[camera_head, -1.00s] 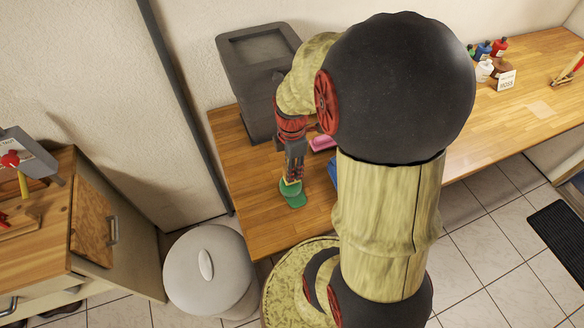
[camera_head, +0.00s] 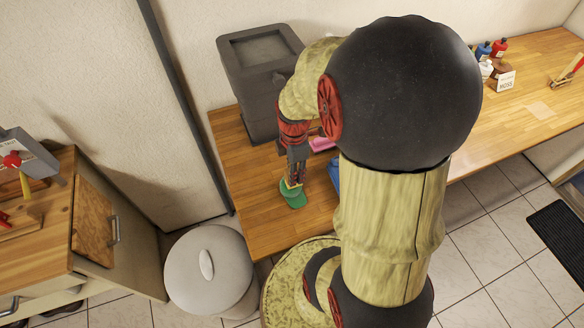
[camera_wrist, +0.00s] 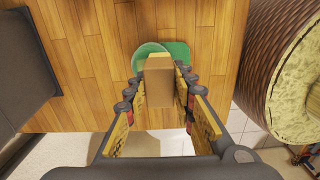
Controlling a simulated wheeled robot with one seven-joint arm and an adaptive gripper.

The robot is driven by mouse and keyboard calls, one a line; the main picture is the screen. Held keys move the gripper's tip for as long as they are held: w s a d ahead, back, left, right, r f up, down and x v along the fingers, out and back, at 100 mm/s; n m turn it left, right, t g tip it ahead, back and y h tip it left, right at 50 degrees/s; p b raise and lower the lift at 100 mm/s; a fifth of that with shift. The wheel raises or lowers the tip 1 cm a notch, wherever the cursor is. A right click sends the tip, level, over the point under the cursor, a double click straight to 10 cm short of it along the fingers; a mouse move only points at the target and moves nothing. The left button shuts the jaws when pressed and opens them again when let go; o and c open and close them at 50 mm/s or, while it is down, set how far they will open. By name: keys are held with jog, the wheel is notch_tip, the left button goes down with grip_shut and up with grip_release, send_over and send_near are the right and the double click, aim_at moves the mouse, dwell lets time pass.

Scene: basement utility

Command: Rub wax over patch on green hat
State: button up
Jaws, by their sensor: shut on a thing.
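The green hat (camera_head: 293,198) lies on the wooden counter near its front left corner. It also shows in the wrist view (camera_wrist: 178,49), with a rounded paler green part at left and a flat darker green part at right. My gripper (camera_head: 295,179) points down over the hat. In the wrist view, it is shut on a tan block of wax (camera_wrist: 159,82), whose far end overlaps the hat. I cannot tell whether the wax touches the hat. The patch is not visible; the wax and fingers cover part of the hat.
A dark grey bin (camera_head: 258,85) stands behind my gripper on the counter (camera_head: 245,215). A pink item (camera_head: 322,144) and a blue item (camera_head: 334,175) lie partly hidden behind my arm. The counter's left front is clear.

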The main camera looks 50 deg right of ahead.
jog(key=shift+w+d+f, duration=0.1)
jog(key=shift+w+d, duration=0.15)
jog(key=shift+w, duration=0.35)
jog(key=shift+w+d, duration=0.25)
jog(key=shift+w, duration=0.3)
jog(key=shift+s+a+f, duration=0.1)
jog(key=shift+s+a, duration=0.15)
jog(key=shift+s, duration=0.35)
jog(key=shift+s+a, duration=0.25)
jog(key=shift+s, duration=0.3)
jog(key=shift+w+d, duration=0.25)
jog(key=shift+w, duration=0.3)
jog(key=shift+w+d, duration=0.2)
jog(key=shift+w, duration=0.35)
jog(key=shift+s+a+r+p, duration=0.2)
jog(key=shift+s+p, duration=0.15)
jog(key=shift+s, duration=0.2)
notch_tip(320, 180, up, 7)
jog(key=p, duration=0.5)
jog(key=shift+p, duration=0.3)
jog(key=shift+w, duration=0.1)
